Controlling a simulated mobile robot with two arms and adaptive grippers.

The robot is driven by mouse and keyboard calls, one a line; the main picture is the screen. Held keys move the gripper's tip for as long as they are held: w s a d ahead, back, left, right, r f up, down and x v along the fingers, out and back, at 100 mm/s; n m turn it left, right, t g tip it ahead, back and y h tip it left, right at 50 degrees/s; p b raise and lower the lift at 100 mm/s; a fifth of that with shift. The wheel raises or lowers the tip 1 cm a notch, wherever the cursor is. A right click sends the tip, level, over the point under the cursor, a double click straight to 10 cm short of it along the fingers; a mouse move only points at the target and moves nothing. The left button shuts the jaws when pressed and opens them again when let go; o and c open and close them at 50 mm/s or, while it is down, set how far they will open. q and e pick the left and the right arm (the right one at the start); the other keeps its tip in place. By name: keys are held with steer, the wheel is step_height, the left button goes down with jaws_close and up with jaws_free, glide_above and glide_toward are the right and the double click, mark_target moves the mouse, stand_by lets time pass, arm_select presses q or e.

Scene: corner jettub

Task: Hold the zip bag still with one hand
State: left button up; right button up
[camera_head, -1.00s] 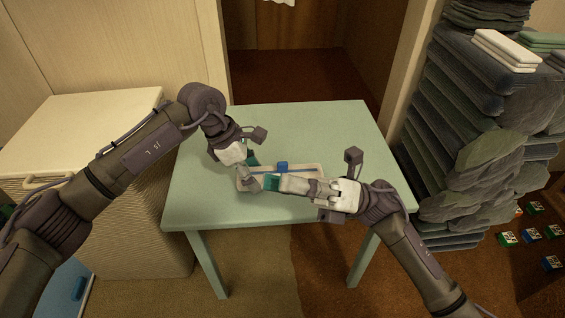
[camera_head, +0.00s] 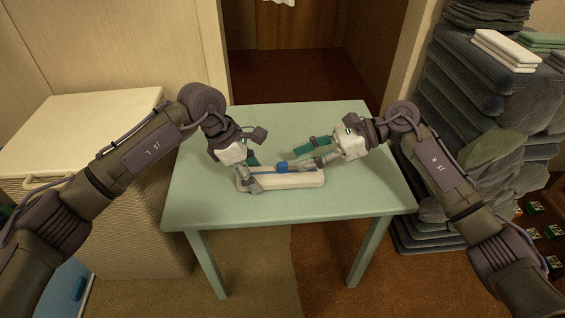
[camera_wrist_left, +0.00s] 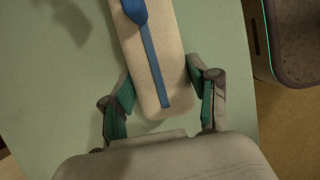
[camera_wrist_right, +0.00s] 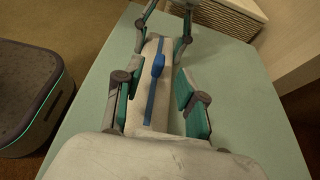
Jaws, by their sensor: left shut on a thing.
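The zip bag (camera_head: 300,182) is a long cream pouch lying on the pale green table. A blue zip strip runs along its top, with a blue slider (camera_head: 282,167) near the middle. My left gripper (camera_head: 249,174) is shut on the bag's left end; in the left wrist view the bag (camera_wrist_left: 160,60) lies between its fingers. My right gripper (camera_head: 298,158) is at the bag's right part, pointing left. In the right wrist view its fingers (camera_wrist_right: 155,98) are spread on either side of the bag, and the slider (camera_wrist_right: 158,65) is beyond them.
The green table (camera_head: 240,212) is otherwise clear. A white woven cabinet (camera_head: 80,125) stands close at the left. A tall stack of dark folded cloth (camera_head: 470,130) stands at the right, near my right arm. Small boxes lie on the floor at the far right.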

mark_target(284, 163)
steer(key=x, duration=0.5)
steer(key=shift+a+f, duration=0.1)
steer(key=shift+a, duration=0.2)
jaws_close()
steer(key=shift+d, duration=0.1)
